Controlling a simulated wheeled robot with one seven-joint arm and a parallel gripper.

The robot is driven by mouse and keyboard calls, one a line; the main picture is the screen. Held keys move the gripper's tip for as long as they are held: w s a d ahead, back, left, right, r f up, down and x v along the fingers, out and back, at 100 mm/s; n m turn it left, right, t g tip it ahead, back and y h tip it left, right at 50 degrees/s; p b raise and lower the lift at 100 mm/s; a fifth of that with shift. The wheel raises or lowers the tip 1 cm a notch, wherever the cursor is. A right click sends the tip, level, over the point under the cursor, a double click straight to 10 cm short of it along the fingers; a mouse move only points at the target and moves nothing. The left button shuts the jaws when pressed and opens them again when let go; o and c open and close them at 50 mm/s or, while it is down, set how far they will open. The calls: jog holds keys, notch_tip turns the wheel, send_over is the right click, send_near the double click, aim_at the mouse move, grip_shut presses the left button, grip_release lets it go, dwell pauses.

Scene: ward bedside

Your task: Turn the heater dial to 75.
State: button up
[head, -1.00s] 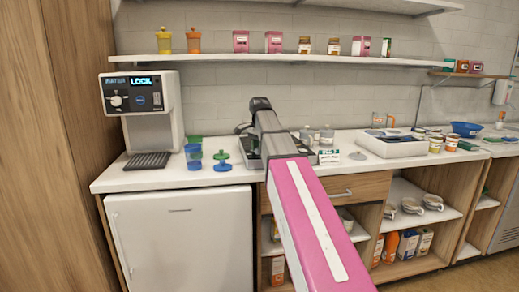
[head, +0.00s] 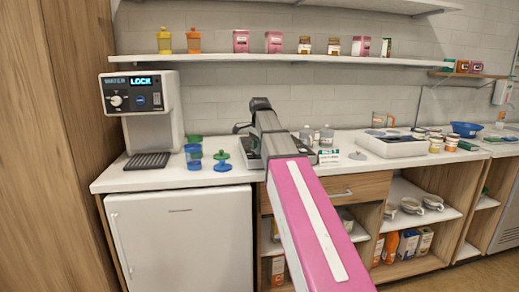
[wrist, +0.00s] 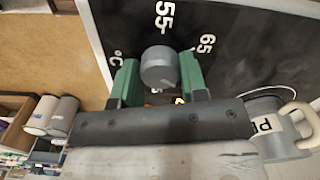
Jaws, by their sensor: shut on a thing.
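The heater dial (wrist: 158,67) is a round grey knob on a dark panel (wrist: 240,40) with white numbers. In the wrist view, 55 stands above the dial, 65 is to its upper right, and a °C mark is to its left. My gripper (wrist: 159,78) has its two green fingers on either side of the dial and is shut on it. I cannot tell which number the dial points to. Numbers below the dial are mostly hidden by my gripper. In the head view, my pink arm hides the gripper and dial.
A water dispenser (head: 140,98) reading LOCK stands at the counter's left. A white tray (head: 393,147) is to the right. In the wrist view, a mug (wrist: 275,125) is close right of my gripper.

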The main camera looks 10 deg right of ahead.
jog(key=o, duration=0.9)
notch_tip(320, 180, up, 11)
jog(key=shift+f, duration=0.1)
